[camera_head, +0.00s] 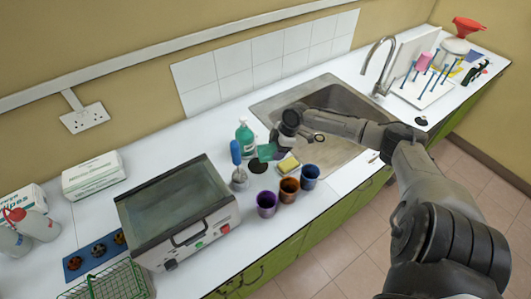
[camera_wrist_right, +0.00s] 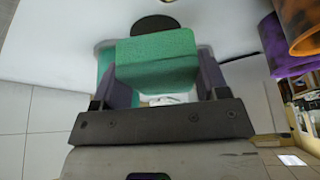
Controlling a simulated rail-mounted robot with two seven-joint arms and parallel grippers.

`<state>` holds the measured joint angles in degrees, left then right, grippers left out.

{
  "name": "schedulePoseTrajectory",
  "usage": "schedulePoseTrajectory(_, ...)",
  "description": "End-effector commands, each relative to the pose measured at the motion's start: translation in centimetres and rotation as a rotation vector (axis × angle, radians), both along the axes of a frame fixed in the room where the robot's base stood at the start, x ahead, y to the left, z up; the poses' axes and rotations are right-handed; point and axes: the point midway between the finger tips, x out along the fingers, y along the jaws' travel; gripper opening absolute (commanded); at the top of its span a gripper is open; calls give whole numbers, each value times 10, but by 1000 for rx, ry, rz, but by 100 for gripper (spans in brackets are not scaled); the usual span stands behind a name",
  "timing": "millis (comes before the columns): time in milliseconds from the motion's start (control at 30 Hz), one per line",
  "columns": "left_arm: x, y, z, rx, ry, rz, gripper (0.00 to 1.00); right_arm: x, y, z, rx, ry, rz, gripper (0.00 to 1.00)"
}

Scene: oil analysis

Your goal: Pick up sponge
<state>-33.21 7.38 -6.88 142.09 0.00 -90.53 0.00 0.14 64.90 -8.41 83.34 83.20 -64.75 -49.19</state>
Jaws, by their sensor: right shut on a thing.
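A green sponge (camera_wrist_right: 157,55) sits between the two fingers of my right gripper (camera_wrist_right: 155,75) in the wrist view. In the head view the green sponge (camera_head: 266,152) shows just below my right gripper (camera_head: 274,146), near the green bottle. The right gripper is shut on it. Whether the sponge touches the counter is hard to tell. My left gripper is not in view.
A green bottle (camera_head: 245,139) stands left of the gripper. Purple (camera_head: 267,203), orange (camera_head: 289,189) and blue (camera_head: 310,176) cups stand in front. The sink (camera_head: 344,99) is behind my right arm. A bath-like device (camera_head: 180,212) stands at left.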

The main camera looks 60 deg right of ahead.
Motion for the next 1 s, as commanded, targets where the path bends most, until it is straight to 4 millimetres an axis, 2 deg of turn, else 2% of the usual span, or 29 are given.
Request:
schedulePoseTrajectory(100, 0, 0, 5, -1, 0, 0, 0, -18, -10, 12, -2, 5, 0, 46)
schedulePoseTrajectory(400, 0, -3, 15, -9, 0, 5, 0, -44, -24, 30, 1, 2, -1, 46)
schedulePoseTrajectory(700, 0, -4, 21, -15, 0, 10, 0, -56, -31, 39, 0, 0, -1, 46)
schedulePoseTrajectory(1000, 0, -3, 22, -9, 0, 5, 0, -58, -33, 41, 1, -2, -1, 46)
